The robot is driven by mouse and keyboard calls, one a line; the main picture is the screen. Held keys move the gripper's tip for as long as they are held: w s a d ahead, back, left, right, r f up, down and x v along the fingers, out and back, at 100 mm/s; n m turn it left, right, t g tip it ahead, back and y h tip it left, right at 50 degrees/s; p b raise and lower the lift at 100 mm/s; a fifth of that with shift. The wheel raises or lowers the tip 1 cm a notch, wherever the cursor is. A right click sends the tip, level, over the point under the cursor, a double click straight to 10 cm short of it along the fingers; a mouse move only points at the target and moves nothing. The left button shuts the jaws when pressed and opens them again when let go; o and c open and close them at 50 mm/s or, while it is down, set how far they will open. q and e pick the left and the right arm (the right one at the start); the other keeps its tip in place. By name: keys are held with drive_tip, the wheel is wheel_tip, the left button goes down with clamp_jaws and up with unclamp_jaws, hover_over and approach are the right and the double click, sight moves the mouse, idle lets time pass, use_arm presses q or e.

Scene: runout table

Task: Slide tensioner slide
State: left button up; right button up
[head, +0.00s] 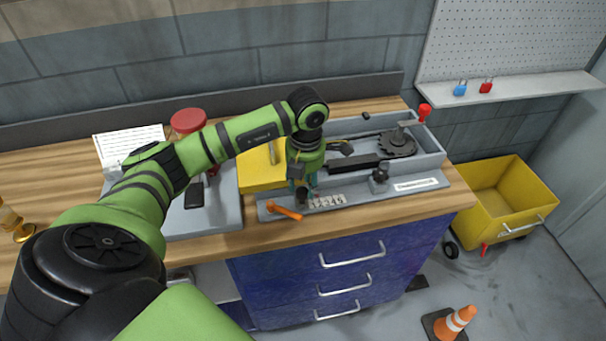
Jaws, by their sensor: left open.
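A grey tray-like fixture (432,160) sits on the right part of the wooden bench. It holds a dark toothed wheel (397,146), a black bar (352,163) and a small black block with a knob (379,178). I cannot tell for sure which part is the tensioner slide. A front strip carries pale markings (326,201) and an orange handle (285,211) at its left end. My left gripper (303,194) is open and points down over the strip's left part, just beside the orange handle; contact is unclear. My forearm and wrist hide the fixture's left end.
A yellow block (258,172) stands behind my left wrist. A grey plate (222,218) with a red-topped device (188,121) lies left. A white sheet (130,140) is at the back. A red knob (425,110) rises at the fixture's back right corner. A yellow bin (508,205) stands on the floor.

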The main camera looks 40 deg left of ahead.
sight(305, 193)
use_arm(q)
wheel_tip(305, 193, up, 9)
drive_tip(key=shift+d+r, duration=0.15)
drive_tip(key=shift+d, duration=0.1)
idle(0.4)
